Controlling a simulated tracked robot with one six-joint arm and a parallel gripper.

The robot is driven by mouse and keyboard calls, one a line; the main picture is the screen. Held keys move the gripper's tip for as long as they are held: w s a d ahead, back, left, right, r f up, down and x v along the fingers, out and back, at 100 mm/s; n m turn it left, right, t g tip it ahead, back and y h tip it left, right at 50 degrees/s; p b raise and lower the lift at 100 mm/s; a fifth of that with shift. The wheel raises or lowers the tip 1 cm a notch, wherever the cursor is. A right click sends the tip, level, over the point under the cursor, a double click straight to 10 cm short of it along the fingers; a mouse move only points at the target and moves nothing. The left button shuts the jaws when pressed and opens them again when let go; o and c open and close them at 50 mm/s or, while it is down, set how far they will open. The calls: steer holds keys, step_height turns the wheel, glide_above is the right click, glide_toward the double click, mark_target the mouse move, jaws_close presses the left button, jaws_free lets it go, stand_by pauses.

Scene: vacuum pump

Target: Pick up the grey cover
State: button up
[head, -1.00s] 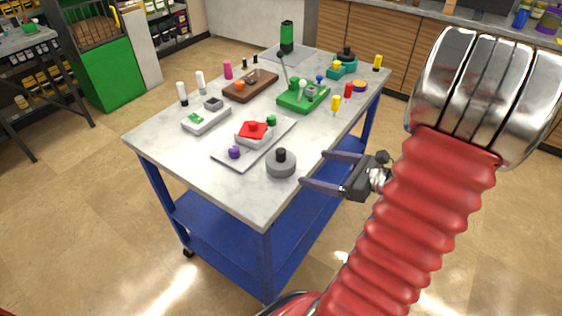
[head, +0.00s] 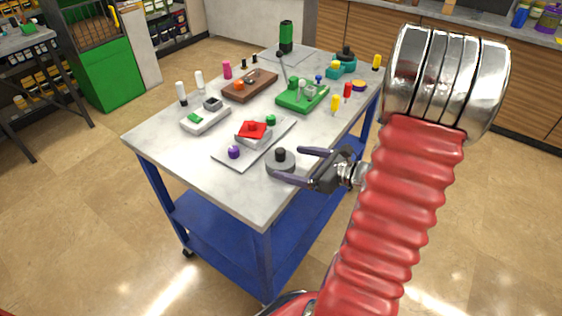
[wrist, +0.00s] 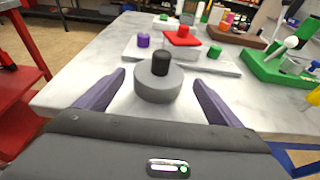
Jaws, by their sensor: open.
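The grey cover (head: 281,165) is a round grey disc with a black knob on top. It stands upright on the white tabletop (head: 250,204) near the right front edge. My gripper (head: 284,165) is open, its two purple-grey fingers reaching over the table edge from the right toward the cover. In the wrist view the grey cover (wrist: 158,86) lies straight ahead, centred between the fingertips of my gripper (wrist: 160,80). The fingers appear on either side of it, with a gap at each side.
A grey plate (head: 226,157) behind the cover carries a red-topped white block (head: 252,133) and a purple knob (head: 233,152). A green fixture (head: 303,95) and yellow peg (head: 335,104) stand farther back. The front tabletop is clear.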

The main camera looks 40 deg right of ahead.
mark_target(287, 162)
steer(key=shift+w+a, duration=0.1)
steer(key=shift+w, duration=0.1)
steer(key=shift+x, duration=2.6)
steer(key=shift+s+f, duration=0.1)
steer(key=shift+f, duration=0.1)
steer(key=shift+c, duration=0.2)
steer(key=c, duration=1.1)
